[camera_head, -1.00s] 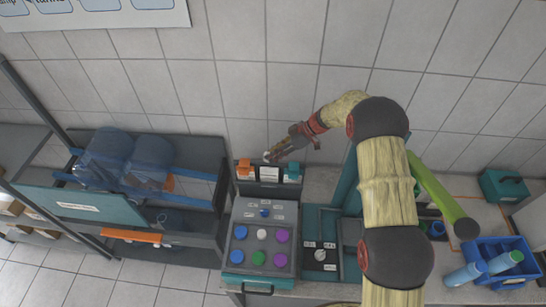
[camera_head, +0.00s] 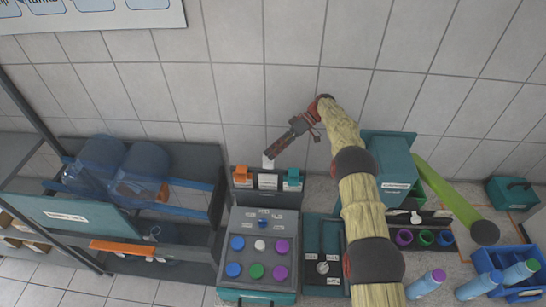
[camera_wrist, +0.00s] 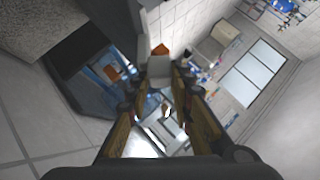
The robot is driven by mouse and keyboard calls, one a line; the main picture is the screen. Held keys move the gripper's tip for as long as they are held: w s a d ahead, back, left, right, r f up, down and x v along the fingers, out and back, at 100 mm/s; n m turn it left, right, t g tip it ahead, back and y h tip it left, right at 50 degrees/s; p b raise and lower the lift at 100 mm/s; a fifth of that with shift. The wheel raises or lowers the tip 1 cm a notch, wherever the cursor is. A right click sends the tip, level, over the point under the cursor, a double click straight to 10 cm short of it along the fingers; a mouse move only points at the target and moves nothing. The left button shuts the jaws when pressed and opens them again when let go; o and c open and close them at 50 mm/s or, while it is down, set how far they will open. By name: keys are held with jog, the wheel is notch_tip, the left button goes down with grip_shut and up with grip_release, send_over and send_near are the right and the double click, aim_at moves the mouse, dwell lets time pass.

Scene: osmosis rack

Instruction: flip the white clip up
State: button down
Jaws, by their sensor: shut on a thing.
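The white clip (camera_head: 268,163) is the middle one of three clips on the dark rack behind the button panel. It stands up above the rack, between the orange clip (camera_head: 242,175) and the teal clip (camera_head: 292,178). My gripper (camera_head: 270,154) reaches down to it from the upper right, fingertips at its top. In the wrist view, the pale clip (camera_wrist: 158,72) shows between my fingertips (camera_wrist: 160,78), with an orange part beyond it. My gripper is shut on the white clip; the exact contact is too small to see.
A panel (camera_head: 262,222) with several coloured buttons stands in front of the clips. Large blue bottles (camera_head: 140,170) lie on the shelf to the left. A teal box (camera_head: 390,160) is right of my arm. The tiled wall is close behind.

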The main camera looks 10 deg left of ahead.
jog(key=shift+w+f+m+g+b, duration=0.15)
jog(key=shift+w+m+g+b, duration=0.15)
jog(key=shift+b, duration=0.75)
jog(key=c, duration=1.6)
grip_release()
jog(key=shift+o, duration=0.2)
jog(key=shift+s+p, duration=0.1)
jog(key=shift+p, duration=0.2)
